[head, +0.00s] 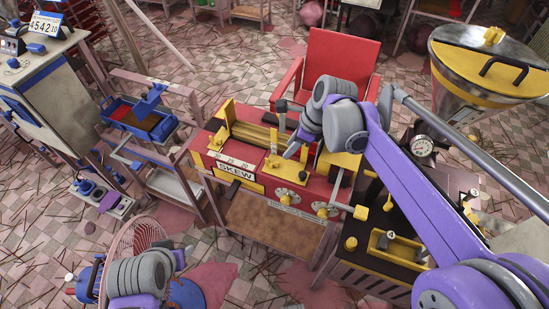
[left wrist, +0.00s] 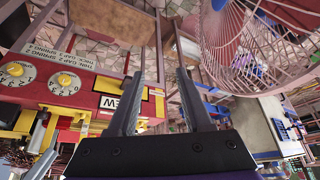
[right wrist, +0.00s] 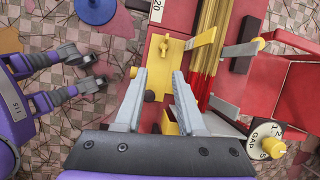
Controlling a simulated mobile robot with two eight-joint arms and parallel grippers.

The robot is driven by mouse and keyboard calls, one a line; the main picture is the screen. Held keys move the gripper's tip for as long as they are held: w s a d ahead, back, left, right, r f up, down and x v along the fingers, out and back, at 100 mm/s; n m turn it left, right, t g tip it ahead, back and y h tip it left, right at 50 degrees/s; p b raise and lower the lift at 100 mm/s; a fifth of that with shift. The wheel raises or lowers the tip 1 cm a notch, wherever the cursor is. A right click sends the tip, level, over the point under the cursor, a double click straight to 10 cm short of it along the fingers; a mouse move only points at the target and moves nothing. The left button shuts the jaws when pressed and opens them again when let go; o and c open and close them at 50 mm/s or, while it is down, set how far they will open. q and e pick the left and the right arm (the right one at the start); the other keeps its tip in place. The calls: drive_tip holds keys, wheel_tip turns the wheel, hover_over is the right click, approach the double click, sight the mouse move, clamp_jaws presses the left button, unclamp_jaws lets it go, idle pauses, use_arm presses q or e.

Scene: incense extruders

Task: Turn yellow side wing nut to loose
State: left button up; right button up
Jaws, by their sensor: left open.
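A small yellow wing nut (right wrist: 165,45) stands on a yellow plate (right wrist: 153,72) on the red machine, in the right wrist view. It also appears small in the head view (head: 273,160). My right gripper (right wrist: 158,74) is open and empty, its fingertips over the plate just short of the wing nut; I cannot tell its height. In the head view my right gripper (head: 290,152) hangs over the machine's front. My left gripper (left wrist: 162,75) is open and empty, away from the wing nut, at the lower left of the head view (head: 185,256).
The red machine (head: 262,185) carries a SKEW label and several dials. A wire-guarded fan (left wrist: 260,40) is close to my left gripper. A red chair (head: 335,60) stands behind the machine. A yellow-and-black unit (head: 385,265) is at its right and a metal hopper (head: 480,60) beyond.

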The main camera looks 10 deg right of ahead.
sight(274, 161)
drive_tip(key=shift+m, duration=0.7)
drive_tip(key=x, duration=0.3)
drive_tip(key=w+x, duration=0.1)
drive_tip(key=x, duration=0.7)
drive_tip(key=shift+w+a+r, duration=0.2)
drive_tip(key=shift+w+a, duration=0.05)
drive_tip(key=shift+a, duration=0.1)
clamp_jaws()
